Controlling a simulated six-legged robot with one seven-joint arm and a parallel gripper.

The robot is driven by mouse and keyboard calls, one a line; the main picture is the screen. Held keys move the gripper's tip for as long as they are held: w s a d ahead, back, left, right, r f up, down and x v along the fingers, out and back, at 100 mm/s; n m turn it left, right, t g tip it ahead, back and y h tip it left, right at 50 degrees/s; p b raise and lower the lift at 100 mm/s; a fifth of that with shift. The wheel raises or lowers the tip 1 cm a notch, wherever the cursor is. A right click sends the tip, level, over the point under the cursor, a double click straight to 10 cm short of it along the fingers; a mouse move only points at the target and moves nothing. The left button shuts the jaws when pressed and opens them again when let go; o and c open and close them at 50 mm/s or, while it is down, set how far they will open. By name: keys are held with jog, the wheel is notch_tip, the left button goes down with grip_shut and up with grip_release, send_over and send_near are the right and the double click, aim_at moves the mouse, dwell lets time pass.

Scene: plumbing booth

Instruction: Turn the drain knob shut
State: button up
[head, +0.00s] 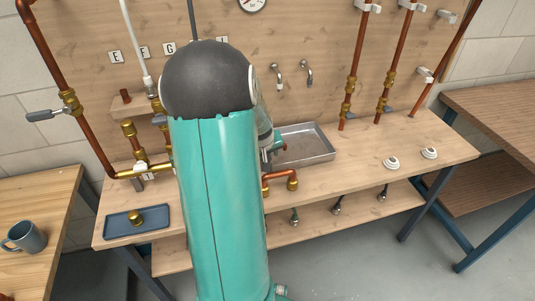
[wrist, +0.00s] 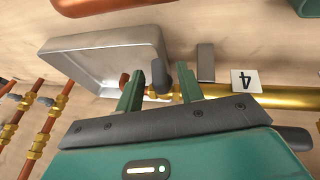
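A dark grey knob (wrist: 160,75), which looks like the drain knob, sits on a brass pipe (wrist: 270,97) in the wrist view. My gripper (wrist: 159,80) is open, its two green fingers one on each side of the knob. Gaps show between the knob and both fingers, wider on the left; I cannot tell if the fingers reach its full depth. In the head view my arm hides the knob and most of the gripper.
A metal basin (wrist: 102,42) lies close to the fingers; it also shows in the head view (head: 308,158). Copper pipes (head: 355,60) rise at right. A blue tray (head: 115,226) lies on the bench's left end.

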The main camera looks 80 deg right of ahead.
grip_shut()
jog(key=shift+s+d+r, duration=0.1)
dwell(0.3)
jog(key=shift+s+d+m+t+y, duration=0.15)
jog(key=shift+m+t+y, duration=0.15)
jog(key=shift+t+y, duration=0.4)
jog(key=shift+r+t, duration=0.1)
jog(key=shift+t, duration=0.4)
